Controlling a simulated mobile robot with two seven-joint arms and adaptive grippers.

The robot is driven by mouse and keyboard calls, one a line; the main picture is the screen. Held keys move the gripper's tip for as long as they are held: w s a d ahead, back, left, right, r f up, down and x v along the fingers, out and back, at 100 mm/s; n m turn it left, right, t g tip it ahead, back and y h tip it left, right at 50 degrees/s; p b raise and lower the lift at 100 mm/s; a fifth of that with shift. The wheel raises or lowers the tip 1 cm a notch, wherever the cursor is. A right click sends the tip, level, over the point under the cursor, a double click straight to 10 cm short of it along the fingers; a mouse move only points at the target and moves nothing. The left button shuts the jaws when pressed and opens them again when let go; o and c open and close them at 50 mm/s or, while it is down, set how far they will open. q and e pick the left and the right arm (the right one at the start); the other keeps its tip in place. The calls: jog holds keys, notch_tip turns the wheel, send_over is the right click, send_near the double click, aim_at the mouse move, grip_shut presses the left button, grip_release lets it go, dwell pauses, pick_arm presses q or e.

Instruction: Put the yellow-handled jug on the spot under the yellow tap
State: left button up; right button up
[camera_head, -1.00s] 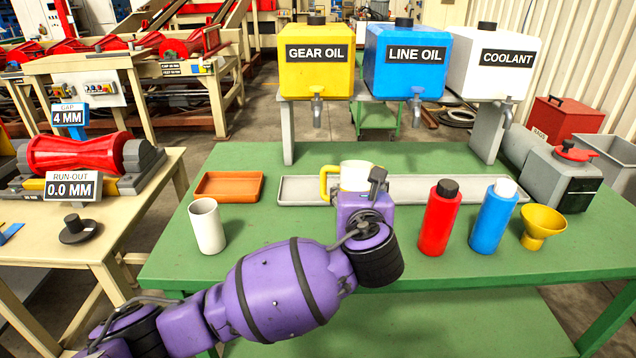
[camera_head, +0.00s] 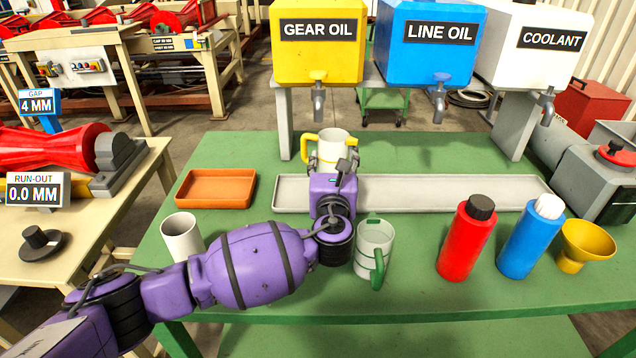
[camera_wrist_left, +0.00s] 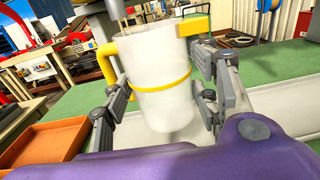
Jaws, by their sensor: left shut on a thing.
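The yellow-handled jug (camera_head: 332,146) is a pale, upright cup with a yellow handle on its left and a yellow band, seen in the left wrist view (camera_wrist_left: 150,88). My left gripper (camera_head: 335,168) is shut on it, with fingers on both sides of its body in the wrist view (camera_wrist_left: 158,100). The jug is near the grey drip tray (camera_head: 440,190), just below and slightly right of the yellow tap (camera_head: 318,78) on the gear oil tank (camera_head: 318,50). The gripper hides its base, so I cannot tell whether it touches the tray. My right gripper is out of view.
A green-handled jug (camera_head: 372,240) stands close to my left wrist. A white cup (camera_head: 182,238), orange tray (camera_head: 215,188), red bottle (camera_head: 466,240), blue bottle (camera_head: 532,238) and yellow funnel (camera_head: 588,245) stand on the green table.

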pick_arm(q)
jog(key=w+a+f, duration=0.1)
jog(key=f, duration=0.1)
jog(key=w+a+f, duration=0.1)
jog(key=f, duration=0.1)
jog(key=w+a+f+b, duration=0.1)
jog(key=w+f, duration=0.1)
jog(key=shift+w+a, duration=0.1)
notch_tip(320, 180, down, 3)
jog(key=shift+w+f+b, duration=0.1)
jog(key=shift+f+b, duration=0.1)
jog(key=shift+b, duration=0.2)
jog(key=o, duration=1.3)
jog(key=shift+a, duration=0.1)
jog(key=shift+o, duration=0.2)
jog(key=s, duration=0.4)
jog(key=s+p, duration=0.1)
jog(key=s, duration=0.7)
jog(key=shift+a, duration=0.25)
